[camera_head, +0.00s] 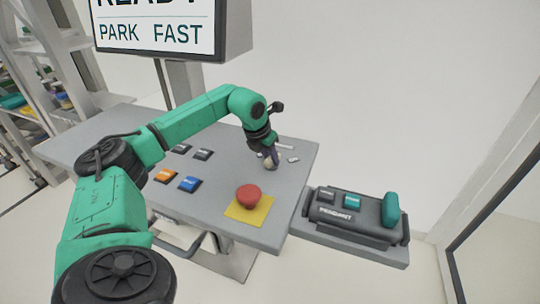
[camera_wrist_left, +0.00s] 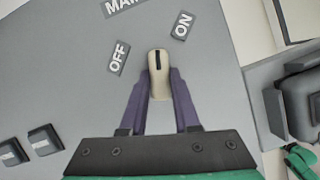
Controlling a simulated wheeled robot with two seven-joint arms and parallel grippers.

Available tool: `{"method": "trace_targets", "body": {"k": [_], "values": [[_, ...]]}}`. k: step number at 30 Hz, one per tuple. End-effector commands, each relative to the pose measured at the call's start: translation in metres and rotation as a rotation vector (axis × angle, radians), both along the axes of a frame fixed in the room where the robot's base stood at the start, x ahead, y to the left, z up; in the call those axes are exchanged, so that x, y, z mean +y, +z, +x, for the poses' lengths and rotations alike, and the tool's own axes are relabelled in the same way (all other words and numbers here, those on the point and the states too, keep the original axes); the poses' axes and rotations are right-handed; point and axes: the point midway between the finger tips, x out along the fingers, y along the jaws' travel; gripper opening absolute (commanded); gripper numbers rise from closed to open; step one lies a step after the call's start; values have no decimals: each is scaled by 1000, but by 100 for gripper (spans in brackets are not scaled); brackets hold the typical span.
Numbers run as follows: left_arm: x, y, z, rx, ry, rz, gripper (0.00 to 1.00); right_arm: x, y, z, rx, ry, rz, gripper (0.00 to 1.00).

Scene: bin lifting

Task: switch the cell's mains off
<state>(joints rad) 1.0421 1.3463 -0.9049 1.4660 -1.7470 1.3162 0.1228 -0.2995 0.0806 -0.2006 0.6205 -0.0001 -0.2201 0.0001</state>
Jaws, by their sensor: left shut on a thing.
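The mains switch has a cream handle (camera_wrist_left: 158,78) with a dark line at its tip. In the left wrist view it stands between an OFF label (camera_wrist_left: 119,57) on the left and an ON label (camera_wrist_left: 181,25) on the upper right. Its tip points up the picture, between the two labels. My left gripper (camera_wrist_left: 159,82) is shut on the handle, with one purple finger on each side. In the head view my left gripper (camera_head: 270,160) is at the far right part of the grey console (camera_head: 210,215), and it largely hides the switch. My right gripper is not in view.
A red mushroom button (camera_head: 249,196) on a yellow plate sits at the console's near right. Orange (camera_head: 165,176), blue (camera_head: 189,184) and dark buttons lie to the left. A pendant (camera_head: 347,217) rests on a lower shelf at right. A screen (camera_head: 155,28) stands behind.

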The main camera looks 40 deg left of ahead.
Motion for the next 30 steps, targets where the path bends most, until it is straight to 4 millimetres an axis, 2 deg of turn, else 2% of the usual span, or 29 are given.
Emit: {"method": "trace_targets", "body": {"k": [30], "values": [[-4,2,4,-5,919,-3,0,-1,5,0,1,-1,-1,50]]}}
